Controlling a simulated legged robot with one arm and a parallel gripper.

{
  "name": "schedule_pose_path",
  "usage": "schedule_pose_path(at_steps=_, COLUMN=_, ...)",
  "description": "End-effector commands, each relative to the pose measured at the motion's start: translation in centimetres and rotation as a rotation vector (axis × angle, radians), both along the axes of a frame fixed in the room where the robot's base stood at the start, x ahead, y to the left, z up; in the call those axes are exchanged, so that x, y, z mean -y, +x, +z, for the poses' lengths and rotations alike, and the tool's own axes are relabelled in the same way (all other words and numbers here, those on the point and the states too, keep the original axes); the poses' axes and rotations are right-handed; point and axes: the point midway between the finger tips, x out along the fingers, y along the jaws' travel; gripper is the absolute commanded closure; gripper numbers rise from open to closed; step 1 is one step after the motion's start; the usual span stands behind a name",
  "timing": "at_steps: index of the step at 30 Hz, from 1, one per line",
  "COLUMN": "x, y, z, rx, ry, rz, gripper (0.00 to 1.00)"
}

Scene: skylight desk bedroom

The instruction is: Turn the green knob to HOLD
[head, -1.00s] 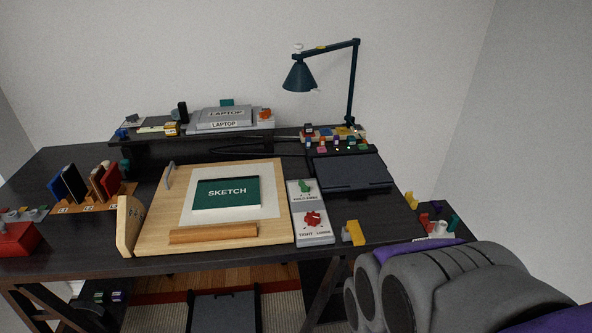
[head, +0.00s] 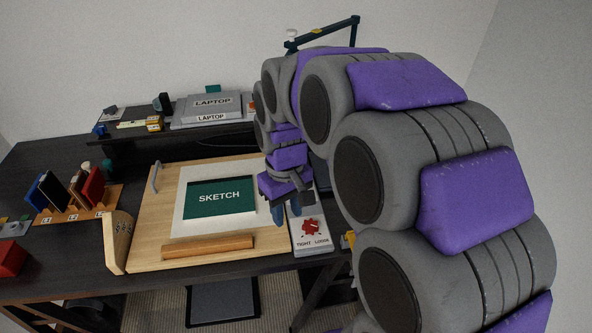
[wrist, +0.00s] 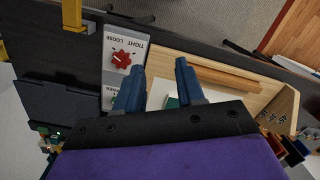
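The white knob panel (head: 314,247) lies right of the drawing board, partly covered by my arm. Its near half, marked TIGHT and LOOSE, shows a red knob (head: 310,227), also seen in the wrist view (wrist: 121,60). My gripper (head: 287,214) points down over the panel's left edge and the board. In the wrist view its two blue fingers (wrist: 159,66) are apart with nothing held between them.
The wooden board (head: 160,225) carries the green SKETCH pad (head: 220,198) and a wooden roll (head: 208,246). Left are a book rack (head: 75,208) and a red block (head: 11,257). A raised shelf with a laptop (head: 210,105) stands behind. My arm covers the desk's right side.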

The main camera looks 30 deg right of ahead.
Motion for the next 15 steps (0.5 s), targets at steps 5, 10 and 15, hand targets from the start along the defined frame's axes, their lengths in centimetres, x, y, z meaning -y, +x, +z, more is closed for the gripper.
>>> schedule_pose_path(at_steps=5, x=3.1, y=6.8, z=1.8, rx=0.023, ry=0.009, rz=0.029, gripper=0.62)
schedule_pose_path(at_steps=10, x=6.5, y=12.5, z=2.2, rx=0.049, ry=0.003, rz=0.051, gripper=0.62)
schedule_pose_path(at_steps=15, x=9.8, y=16.4, z=2.0, rx=0.067, ry=-0.007, rz=0.062, gripper=0.62)
